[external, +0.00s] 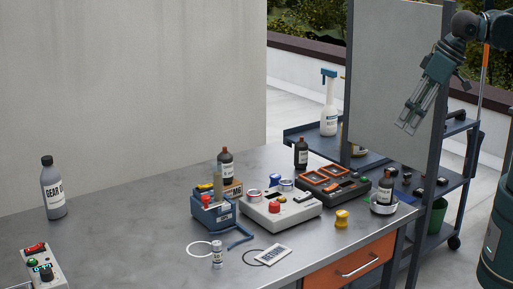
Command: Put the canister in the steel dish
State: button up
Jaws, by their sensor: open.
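A small pale cylinder with a dark label (217,256) stands upright near the table's front edge; it looks like the canister, though its label is too small to read. The steel dish (382,209) sits at the table's right end, and a dark brown bottle (385,188) stands in or right behind it; I cannot tell which. My gripper (407,127) is open and empty, raised high at the upper right, pointing down and left. It is well above the table and far from the cylinder.
A blue caddy (212,212), a light grey device (281,212) and a dark device with orange frames (333,184) crowd the middle. A grey bottle (54,188) stands left. Bare tabletop (130,235) lies left of centre.

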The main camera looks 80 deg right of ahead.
jog(key=r+n, duration=0.1)
jog(key=s+r+n+t, duration=0.1)
jog(key=n, duration=0.1)
jog(key=s+r+n+t, duration=0.1)
jog(key=shift+d+r+y, duration=0.1)
jog(key=shift+d+y, duration=0.2)
